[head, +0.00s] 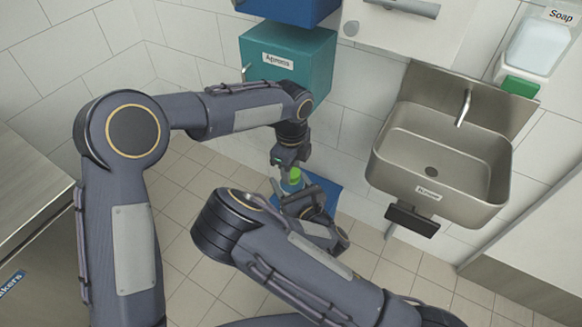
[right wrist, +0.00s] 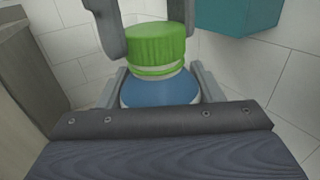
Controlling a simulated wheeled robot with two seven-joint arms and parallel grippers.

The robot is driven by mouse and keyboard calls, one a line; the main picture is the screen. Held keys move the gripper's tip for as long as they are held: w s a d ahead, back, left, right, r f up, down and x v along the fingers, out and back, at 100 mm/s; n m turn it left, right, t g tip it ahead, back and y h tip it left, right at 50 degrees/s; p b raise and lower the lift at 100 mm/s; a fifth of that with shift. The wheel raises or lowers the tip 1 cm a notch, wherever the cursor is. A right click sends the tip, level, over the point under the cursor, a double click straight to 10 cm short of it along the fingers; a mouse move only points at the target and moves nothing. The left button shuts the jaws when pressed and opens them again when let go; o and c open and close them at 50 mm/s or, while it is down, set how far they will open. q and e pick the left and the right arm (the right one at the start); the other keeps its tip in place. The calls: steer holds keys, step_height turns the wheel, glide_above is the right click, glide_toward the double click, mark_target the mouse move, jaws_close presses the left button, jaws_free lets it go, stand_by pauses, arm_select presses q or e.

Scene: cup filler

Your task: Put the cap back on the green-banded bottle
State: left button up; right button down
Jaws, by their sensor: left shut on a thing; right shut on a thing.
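The green ridged cap (right wrist: 155,47) is between the fingers of my left gripper (head: 289,168), which is shut on it; the cap also shows in the head view (head: 295,176). The bottle (right wrist: 158,91) has a rounded blue shoulder and a pale green ring just under the cap. My right gripper (right wrist: 160,88) is shut around the bottle, one finger on each side. The cap is upright over the bottle's neck, touching or very close to it; I cannot tell whether it is seated. The bottle's lower part is hidden.
A steel sink (head: 440,150) is on the wall at right, with a soap dispenser (head: 540,45) above. A teal Aprons box (head: 288,62) is on the wall behind my left gripper. A blue object (head: 325,188) is low behind the bottle.

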arm_select(q)
steer(key=m, duration=0.5)
steer(key=shift+m, duration=0.3)
steer(key=m, duration=0.5)
steer(key=shift+w+d, duration=0.1)
steer(key=m, duration=0.5)
steer(key=shift+m, duration=0.4)
steer(key=m, duration=0.4)
steer(key=shift+d+f, duration=0.15)
steer(key=shift+f, duration=0.05)
steer(key=shift+r, duration=0.1)
steer(key=o, duration=1)
steer(key=shift+r, duration=0.1)
step_height(320, 180, up, 12)
steer(key=shift+f, duration=0.1)
